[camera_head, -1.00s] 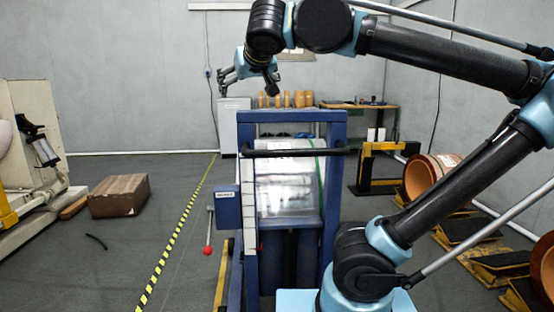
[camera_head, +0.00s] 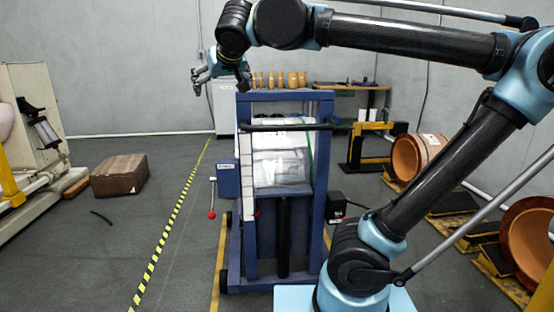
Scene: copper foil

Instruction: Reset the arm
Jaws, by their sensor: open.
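My arm rises from the lower right, bends at the right edge and reaches left across the top of the view. My gripper (camera_head: 200,80) is at the upper left end of the arm, with its fingers apart and nothing between them. It hangs in the air in front of the back wall, left of the blue frame machine (camera_head: 326,150) and apart from it as seen here. Part of the machine's right side is near my lower arm in the picture.
A metal-wrapped roll (camera_head: 282,160) sits in the blue machine. A lever with a red knob (camera_head: 211,214) sticks out left. A cardboard box (camera_head: 120,174) lies left on the floor. Copper-coloured rolls (camera_head: 406,158) rest on stands at right.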

